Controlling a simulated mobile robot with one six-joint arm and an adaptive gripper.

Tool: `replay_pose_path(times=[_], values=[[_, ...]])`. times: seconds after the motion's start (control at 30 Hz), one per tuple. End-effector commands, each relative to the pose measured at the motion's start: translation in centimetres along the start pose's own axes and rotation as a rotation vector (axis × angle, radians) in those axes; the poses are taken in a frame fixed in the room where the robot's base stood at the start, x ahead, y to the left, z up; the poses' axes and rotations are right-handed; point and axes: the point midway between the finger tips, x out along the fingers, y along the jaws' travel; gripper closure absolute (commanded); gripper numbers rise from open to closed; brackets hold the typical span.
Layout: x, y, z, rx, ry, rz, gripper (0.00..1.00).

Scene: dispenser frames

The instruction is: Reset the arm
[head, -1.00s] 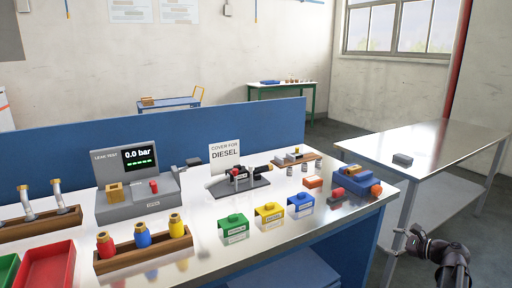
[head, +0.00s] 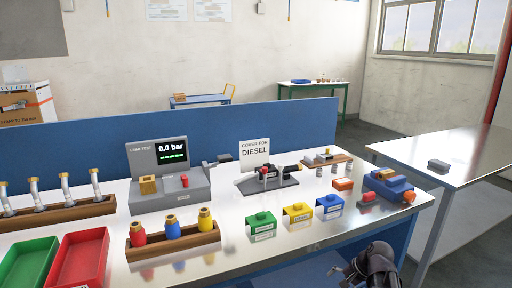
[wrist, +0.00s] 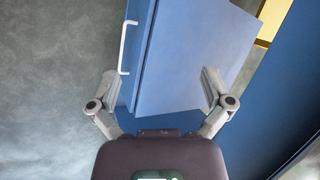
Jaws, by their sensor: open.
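My gripper (wrist: 160,95) is open and empty in the wrist view, its two fingers spread wide. It points at a blue cabinet front (wrist: 190,50) with a white handle (wrist: 129,48) and at the grey floor. In the head view part of my arm (head: 378,268) shows low at the right, in front of the bench's front edge and below its top. No object is between the fingers.
The bench top holds a leak tester (head: 168,178), a fixture with a DIESEL sign (head: 254,151), green (head: 262,227), yellow (head: 297,216) and blue (head: 329,207) covers, and red (head: 80,258) and green (head: 27,264) trays. A metal table (head: 450,152) stands at the right.

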Motion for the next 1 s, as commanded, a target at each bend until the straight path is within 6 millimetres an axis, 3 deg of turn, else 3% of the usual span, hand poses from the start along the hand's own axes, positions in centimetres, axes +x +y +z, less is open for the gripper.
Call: replay_pose_path(times=[0.1, 0.43, 0.83, 1.0], values=[[1.5, -0.2, 2.5, -0.139, 0.001, 0.096, 0.00], [4.0, -0.1, 7.6, -0.511, -0.008, 0.347, 0.00], [4.8, 0.1, 10.8, -0.781, -0.025, 0.530, 0.00], [3.0, -0.8, 11.0, -0.783, -0.024, 0.532, 0.00]])
